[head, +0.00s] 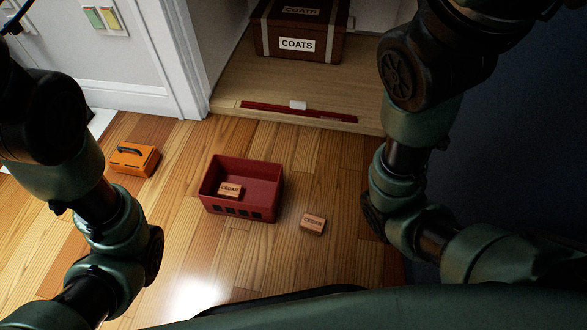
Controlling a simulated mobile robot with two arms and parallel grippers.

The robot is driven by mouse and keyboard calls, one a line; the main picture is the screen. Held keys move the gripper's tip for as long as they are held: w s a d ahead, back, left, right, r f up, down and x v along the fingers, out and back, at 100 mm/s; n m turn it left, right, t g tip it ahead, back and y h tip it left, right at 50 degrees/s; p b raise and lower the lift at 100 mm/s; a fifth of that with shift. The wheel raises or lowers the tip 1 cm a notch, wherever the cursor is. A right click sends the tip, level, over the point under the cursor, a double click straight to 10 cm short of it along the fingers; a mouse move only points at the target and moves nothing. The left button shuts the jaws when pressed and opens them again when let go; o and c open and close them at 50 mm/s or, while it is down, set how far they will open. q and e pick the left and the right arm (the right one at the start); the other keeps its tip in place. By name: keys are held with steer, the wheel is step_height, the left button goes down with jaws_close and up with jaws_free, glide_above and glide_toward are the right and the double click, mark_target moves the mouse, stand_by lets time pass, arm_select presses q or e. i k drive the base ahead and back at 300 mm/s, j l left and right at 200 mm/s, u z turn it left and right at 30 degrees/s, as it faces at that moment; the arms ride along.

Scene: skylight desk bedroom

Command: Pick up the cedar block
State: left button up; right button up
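One cedar block (313,224), small and light reddish-brown with dark lettering on top, lies on the wood floor to the right of a red basket. A second, similar block (230,189) lies inside the red basket (262,206). My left arm comes in at the left and my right arm at the right. Neither gripper is in the picture, so I cannot see whether either one is open or holds anything.
An orange box with a dark handle (135,158) sits on the floor at the left. Behind is a raised wooden closet floor (300,85) with a red bar along its front and a brown COATS box (262,38). A dark wall (510,150) stands at the right.

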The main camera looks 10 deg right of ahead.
mark_target(314, 225)
steer(key=i+j+z, duration=0.1)
steer(key=j+z, duration=0.65)
steer(key=j, duration=0.15)
